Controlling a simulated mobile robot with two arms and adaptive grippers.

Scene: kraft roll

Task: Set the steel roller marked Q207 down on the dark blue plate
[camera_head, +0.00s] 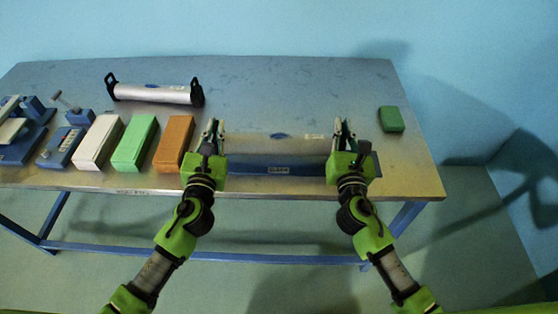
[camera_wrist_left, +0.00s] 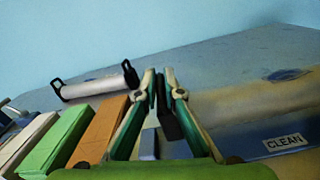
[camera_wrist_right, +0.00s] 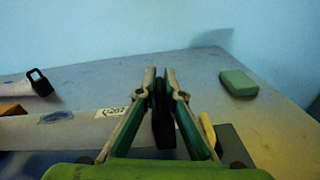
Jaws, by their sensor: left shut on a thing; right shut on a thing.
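A long steel roller (camera_head: 275,144) with a blue oval mark lies level between my two grippers. Its small end label (camera_wrist_right: 113,111) looks like Q207 in the right wrist view. My left gripper (camera_head: 213,133) is shut on the black handle at its left end. My right gripper (camera_head: 343,133) is shut on the black handle (camera_wrist_right: 163,128) at its right end. The dark blue plate (camera_head: 245,165), labelled CLEAN, shows below and in front of the roller; it also shows in the left wrist view (camera_wrist_left: 245,142). The roller hides its back part. I cannot tell whether they touch.
Another roller (camera_head: 152,94) with black handles lies at the back left. White (camera_head: 98,142), green (camera_head: 134,143) and orange (camera_head: 174,143) blocks stand left of my left gripper, beside blue devices (camera_head: 62,145). A green block (camera_head: 391,119) lies at the right. The table's back middle is clear.

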